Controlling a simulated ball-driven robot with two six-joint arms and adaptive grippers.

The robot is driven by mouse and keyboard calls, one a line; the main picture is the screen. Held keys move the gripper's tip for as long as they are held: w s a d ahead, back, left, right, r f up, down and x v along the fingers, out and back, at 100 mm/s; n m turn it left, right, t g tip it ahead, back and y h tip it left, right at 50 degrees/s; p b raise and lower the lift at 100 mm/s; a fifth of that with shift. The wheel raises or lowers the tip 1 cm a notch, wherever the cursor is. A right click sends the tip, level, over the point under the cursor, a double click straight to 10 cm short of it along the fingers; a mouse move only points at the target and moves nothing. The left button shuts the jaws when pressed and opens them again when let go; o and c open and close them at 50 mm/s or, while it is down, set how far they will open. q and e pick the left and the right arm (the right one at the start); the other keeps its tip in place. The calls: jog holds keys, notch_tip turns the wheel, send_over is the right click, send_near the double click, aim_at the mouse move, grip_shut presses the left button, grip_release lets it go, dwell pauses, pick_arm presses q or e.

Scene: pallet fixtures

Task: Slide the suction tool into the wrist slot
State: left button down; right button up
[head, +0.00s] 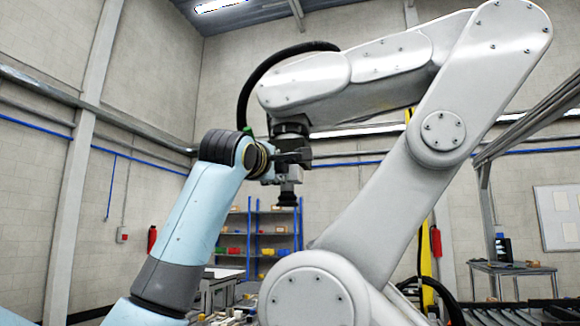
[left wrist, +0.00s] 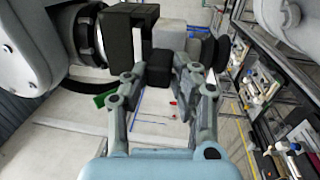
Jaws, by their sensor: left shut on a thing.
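The suction tool (head: 288,173) has a grey body and a black cup facing down. It sits just under the wrist of the large white robot arm in the head view. My right gripper is not in view.
The big white robot arm (head: 390,70) fills the right and arches over my gripper, with a black hose (head: 262,75) looping to its wrist. Blue shelves (head: 262,240) with coloured bins stand behind. Fixtures (left wrist: 262,80) line the right side of the left wrist view.

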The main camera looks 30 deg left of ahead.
pick_arm(q)
jog(key=shift+w+a, duration=0.1)
jog(key=shift+w, duration=0.4)
jog(key=shift+w+a+r, duration=0.1)
jog(key=shift+w, duration=0.25)
jog(key=shift+w, duration=0.2)
dwell(0.4)
jog(key=c, duration=1)
grip_release()
jog(key=shift+f, duration=0.25)
